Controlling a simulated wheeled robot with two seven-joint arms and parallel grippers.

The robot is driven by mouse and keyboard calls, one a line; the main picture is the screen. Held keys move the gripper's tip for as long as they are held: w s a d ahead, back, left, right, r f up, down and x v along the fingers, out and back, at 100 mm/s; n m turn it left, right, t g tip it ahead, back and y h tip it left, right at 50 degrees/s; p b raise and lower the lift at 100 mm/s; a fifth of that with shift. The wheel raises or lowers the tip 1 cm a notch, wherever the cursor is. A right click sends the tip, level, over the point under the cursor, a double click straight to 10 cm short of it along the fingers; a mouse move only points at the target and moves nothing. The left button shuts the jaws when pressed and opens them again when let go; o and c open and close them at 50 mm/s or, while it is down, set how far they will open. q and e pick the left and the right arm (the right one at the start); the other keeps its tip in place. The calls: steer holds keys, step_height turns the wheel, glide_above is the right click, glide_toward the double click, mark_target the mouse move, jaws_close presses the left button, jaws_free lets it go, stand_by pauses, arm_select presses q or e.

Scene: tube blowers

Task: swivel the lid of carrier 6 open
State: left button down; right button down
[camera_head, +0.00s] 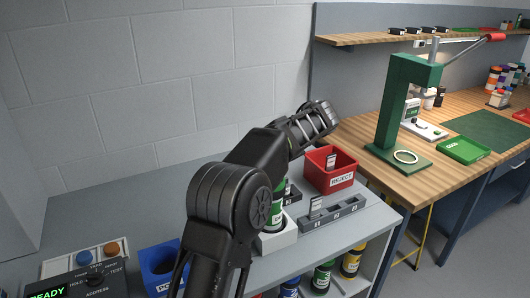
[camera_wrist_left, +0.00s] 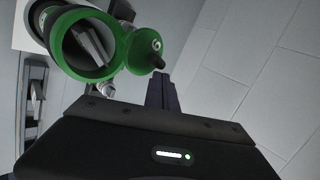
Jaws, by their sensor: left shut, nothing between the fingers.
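Carrier 6 is a green tube. In the left wrist view I look into its open round mouth (camera_wrist_left: 82,45), with a grey slab-like item inside. Its green lid (camera_wrist_left: 142,48), marked 6, is swung out beside the mouth and has a small black knob. My left gripper (camera_wrist_left: 161,92) is shut and empty, its fingertips close to the lid's knob; I cannot tell whether they touch. In the head view the green carrier (camera_head: 278,217) stands upright in a white holder (camera_head: 277,241), partly hidden by my left arm. The gripper's fingertips are hidden there. My right gripper is not in view.
A red REJECT bin (camera_head: 330,170) and a grey slotted rack (camera_head: 333,212) stand right of the carrier. A blue bin (camera_head: 160,270) and a button panel (camera_head: 85,275) are at left. Several carriers sit on the shelf below. The back of the grey bench is clear.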

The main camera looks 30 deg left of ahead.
arm_select(q)
steer(key=shift+s+a+f+b, duration=0.15)
steer(key=shift+s+b, duration=0.15)
steer(key=shift+b, duration=0.15)
steer(key=shift+s+a+b, duration=0.15)
steer(key=shift+s+b, duration=0.15)
steer(key=shift+s, duration=0.15)
